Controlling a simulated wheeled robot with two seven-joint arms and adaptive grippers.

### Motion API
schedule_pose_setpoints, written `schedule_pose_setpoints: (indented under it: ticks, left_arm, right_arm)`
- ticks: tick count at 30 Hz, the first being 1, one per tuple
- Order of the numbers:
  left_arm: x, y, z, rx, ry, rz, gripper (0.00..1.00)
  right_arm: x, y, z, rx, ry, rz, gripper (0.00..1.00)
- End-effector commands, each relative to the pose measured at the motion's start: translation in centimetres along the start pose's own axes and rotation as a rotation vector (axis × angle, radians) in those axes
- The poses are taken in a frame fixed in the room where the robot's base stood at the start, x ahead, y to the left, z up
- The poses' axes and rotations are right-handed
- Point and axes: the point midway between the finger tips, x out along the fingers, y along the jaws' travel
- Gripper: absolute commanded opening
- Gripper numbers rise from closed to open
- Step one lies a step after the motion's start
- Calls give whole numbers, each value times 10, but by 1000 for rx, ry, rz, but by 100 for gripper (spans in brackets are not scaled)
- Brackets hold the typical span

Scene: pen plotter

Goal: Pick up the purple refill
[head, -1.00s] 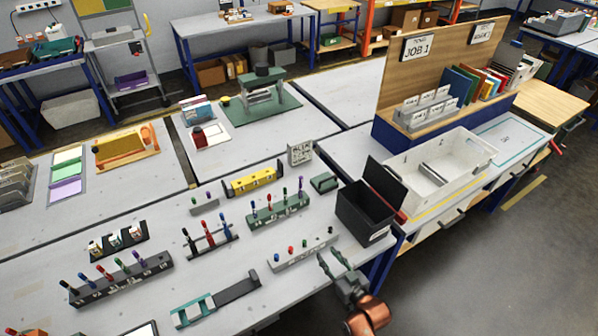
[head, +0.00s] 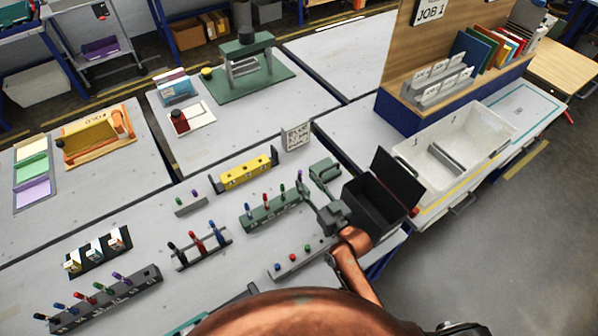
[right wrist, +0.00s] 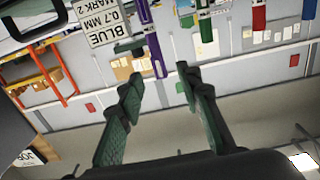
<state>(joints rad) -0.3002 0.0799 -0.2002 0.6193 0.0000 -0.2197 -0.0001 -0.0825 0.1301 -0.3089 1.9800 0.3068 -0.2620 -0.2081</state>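The purple refill (head: 299,175) stands upright at the right end of the green rack (head: 271,212), beside a green, a red and a blue one. In the right wrist view the purple refill (right wrist: 157,55) is ahead of the fingers, between their lines and nearer the left one. My right gripper (head: 308,196) is just right of the rack's right end. Its two green fingers (right wrist: 158,78) are apart with nothing held between them. Whether a finger touches the refill cannot be told. My left gripper is not in view.
A black open bin (head: 373,205) stands right of my right gripper. A grey holder (head: 303,260) with coloured pieces lies in front. Another dark rack (head: 105,300) with coloured pieces is at front left.

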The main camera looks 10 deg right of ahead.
Motion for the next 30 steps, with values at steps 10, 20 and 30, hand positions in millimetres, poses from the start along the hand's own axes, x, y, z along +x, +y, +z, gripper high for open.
schedule_pose_setpoints:
  ticks: [10,20,30]
  left_arm:
    - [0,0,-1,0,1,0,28]
    - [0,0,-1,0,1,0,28]
    - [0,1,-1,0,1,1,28]
  right_arm:
    - [46,0,-2,1,-1,1,33]
    - [53,0,-2,0,-2,1,33]
    - [52,0,-2,0,-2,1,9]
